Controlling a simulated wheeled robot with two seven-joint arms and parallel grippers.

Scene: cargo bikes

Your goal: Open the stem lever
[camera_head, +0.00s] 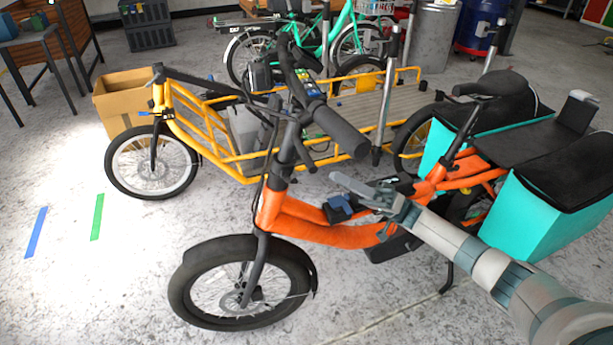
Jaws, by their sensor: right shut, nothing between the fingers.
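The orange cargo bike (325,232) stands in front of me with its front wheel at the lower left. Its dark stem (288,150) rises from the orange frame to the black handlebar, whose near grip (340,132) points toward me. I cannot make out the stem lever clearly against the dark stem parts and cables. My right gripper (345,185) comes in from the lower right over the orange frame. It is shut and empty, its tip to the right of the stem and apart from it in the picture. My left gripper is not in view.
A yellow cargo bike (235,160) stands close behind, with a cardboard box (125,98) by its front. Turquoise panniers (545,215) flank the orange bike's rear at right.

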